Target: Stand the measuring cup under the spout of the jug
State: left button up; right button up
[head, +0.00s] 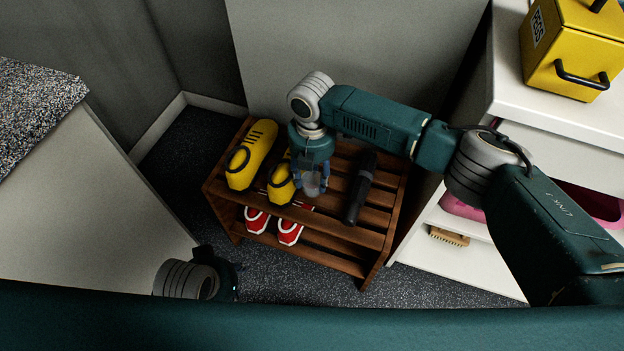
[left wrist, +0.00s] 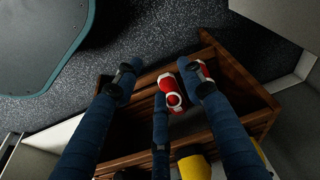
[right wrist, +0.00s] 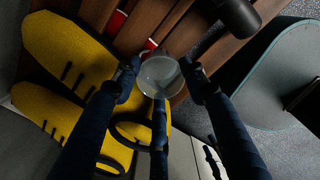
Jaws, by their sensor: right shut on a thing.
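The measuring cup (right wrist: 160,76) is a small clear cup with a round rim. My right gripper (right wrist: 160,85) is shut on it, with fingers on both sides of the cup. In the head view the cup (head: 311,185) is held over the slatted wooden rack, beside the yellow shoes; whether it touches the slats cannot be told. My left gripper (left wrist: 162,80) is open with nothing between its fingers; a red shoe shows beyond them. In the head view the left gripper (head: 232,275) is low, near the front edge, partly hidden. I cannot make out the jug or its spout.
The wooden rack (head: 335,235) holds yellow shoes (head: 252,154), a black cylindrical thing (head: 359,188) and red shoes (head: 289,232) below. A white shelf unit (head: 560,125) at right bears a yellow box (head: 572,48), with a brush (head: 449,237) lower down. A pale surface (head: 85,195) stands at left.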

pick_arm(q)
notch_tip(320, 180, down, 12)
jog(key=s+p, duration=0.1)
jog(key=p, duration=0.2)
jog(key=shift+s+r+g, duration=0.15)
jog(key=shift+s+g, duration=0.15)
jog(key=shift+s, duration=0.05)
pick_arm(e)
notch_tip(320, 180, up, 18)
jog(key=shift+f, duration=0.15)
